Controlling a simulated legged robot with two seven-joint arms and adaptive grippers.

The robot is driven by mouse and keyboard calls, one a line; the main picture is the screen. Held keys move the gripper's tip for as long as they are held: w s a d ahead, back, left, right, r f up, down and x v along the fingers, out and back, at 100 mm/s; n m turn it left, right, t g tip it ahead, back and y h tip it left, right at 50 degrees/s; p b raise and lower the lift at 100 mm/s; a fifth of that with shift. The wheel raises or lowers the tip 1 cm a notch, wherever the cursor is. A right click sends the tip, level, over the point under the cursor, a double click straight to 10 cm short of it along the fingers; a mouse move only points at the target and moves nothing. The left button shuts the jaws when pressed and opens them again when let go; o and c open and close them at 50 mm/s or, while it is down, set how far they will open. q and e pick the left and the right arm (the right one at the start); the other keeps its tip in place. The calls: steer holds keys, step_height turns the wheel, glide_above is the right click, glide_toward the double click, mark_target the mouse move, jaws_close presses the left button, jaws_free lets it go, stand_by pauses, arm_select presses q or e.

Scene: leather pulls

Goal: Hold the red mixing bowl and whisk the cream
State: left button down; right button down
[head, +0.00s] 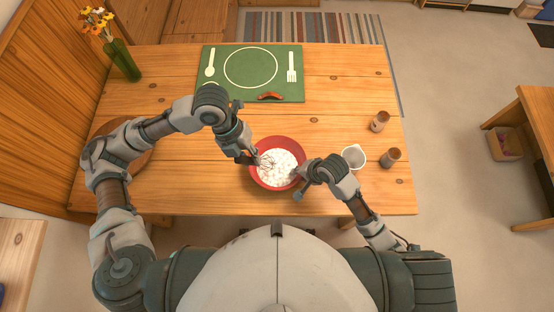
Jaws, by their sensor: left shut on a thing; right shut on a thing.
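The red mixing bowl (258,181) stands on the wooden table near its front edge. White, lumpy-looking cream (281,168) fills much of it. My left gripper (256,160) is at the bowl's left side, shut on the whisk (267,162). The whisk's wires reach into the left part of the cream; its handle is mostly hidden by the gripper. My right gripper (297,177) is at the bowl's right rim, shut on the bowl. The fingers and the gripped rim are small and partly hidden.
A white cup (353,157) and two brown jars (379,121) (391,158) stand to the right. A green placemat (285,90) lies at the back, with a reddish-brown object (270,96) on it. A flower vase (123,62) stands back left. A round board (135,160) lies under my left arm.

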stand_by(0.3)
arm_select(q)
steer(key=shift+r, duration=2.5)
arm_select(e)
steer(key=c, duration=0.9)
jaws_free()
